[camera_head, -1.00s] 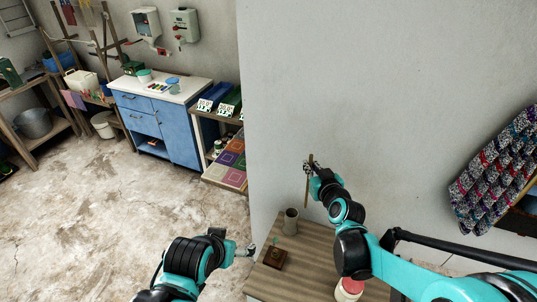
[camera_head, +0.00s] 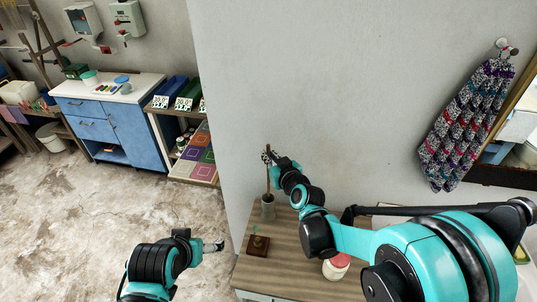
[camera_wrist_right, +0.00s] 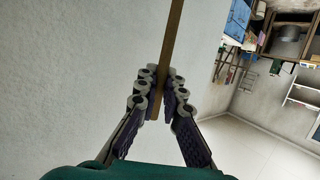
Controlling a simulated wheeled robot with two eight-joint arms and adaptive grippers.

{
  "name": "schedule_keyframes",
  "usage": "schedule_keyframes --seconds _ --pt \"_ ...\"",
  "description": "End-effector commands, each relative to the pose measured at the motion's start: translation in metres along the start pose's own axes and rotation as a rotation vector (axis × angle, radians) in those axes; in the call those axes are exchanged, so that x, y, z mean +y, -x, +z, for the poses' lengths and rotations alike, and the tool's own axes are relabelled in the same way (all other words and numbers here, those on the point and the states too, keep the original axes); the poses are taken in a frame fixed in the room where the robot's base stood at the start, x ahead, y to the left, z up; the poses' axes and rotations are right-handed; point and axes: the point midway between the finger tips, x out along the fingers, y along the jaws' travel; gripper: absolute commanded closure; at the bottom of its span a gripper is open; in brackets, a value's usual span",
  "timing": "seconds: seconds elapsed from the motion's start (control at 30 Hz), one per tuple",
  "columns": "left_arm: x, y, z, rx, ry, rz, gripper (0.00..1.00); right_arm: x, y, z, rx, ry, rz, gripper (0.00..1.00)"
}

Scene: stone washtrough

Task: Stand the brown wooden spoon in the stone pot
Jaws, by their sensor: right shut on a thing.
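The brown wooden spoon (camera_head: 267,178) is upright in the head view. My right gripper (camera_head: 269,156) is shut on its upper part. In the right wrist view the spoon (camera_wrist_right: 173,38) runs up from between the closed fingers (camera_wrist_right: 158,92). The grey stone pot (camera_head: 268,209) stands on the wooden table directly below the spoon. The spoon's lower end meets the pot's mouth in the picture; I cannot tell how far inside it is. My left gripper (camera_head: 214,246) is away to the left of the table, and its fingers are too small to read.
The wooden table (camera_head: 300,262) also bears a small brown box-like thing (camera_head: 258,245) in front of the pot and a red-lidded jar (camera_head: 336,266) at right. A wall stands behind. A patterned cloth (camera_head: 468,122) hangs at right.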

Motion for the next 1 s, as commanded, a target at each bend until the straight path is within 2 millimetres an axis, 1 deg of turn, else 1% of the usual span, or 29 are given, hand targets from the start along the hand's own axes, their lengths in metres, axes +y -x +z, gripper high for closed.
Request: schedule_keyframes --seconds 0.03,0.1,0.7,0.83,1.0 --pt "0.0 -0.005 0.004 0.0 0.0 0.0 0.13 0.0 -0.002 0.007 0.0 0.0 0.0 1.0" --pt "0.0 -0.01 0.007 0.0 0.0 0.0 0.13 0.0 -0.004 0.013 0.0 0.0 0.0 1.0" --pt "0.0 -0.049 0.035 0.0 0.0 0.0 0.13 0.0 -0.017 0.062 0.0 0.0 0.0 1.0" --pt "0.0 -0.055 0.039 0.0 0.0 0.0 0.13 0.0 -0.02 0.07 0.0 0.0 0.0 1.0" --pt "0.0 -0.058 0.042 0.0 0.0 0.0 0.13 0.0 -0.021 0.074 0.0 0.0 0.0 1.0"
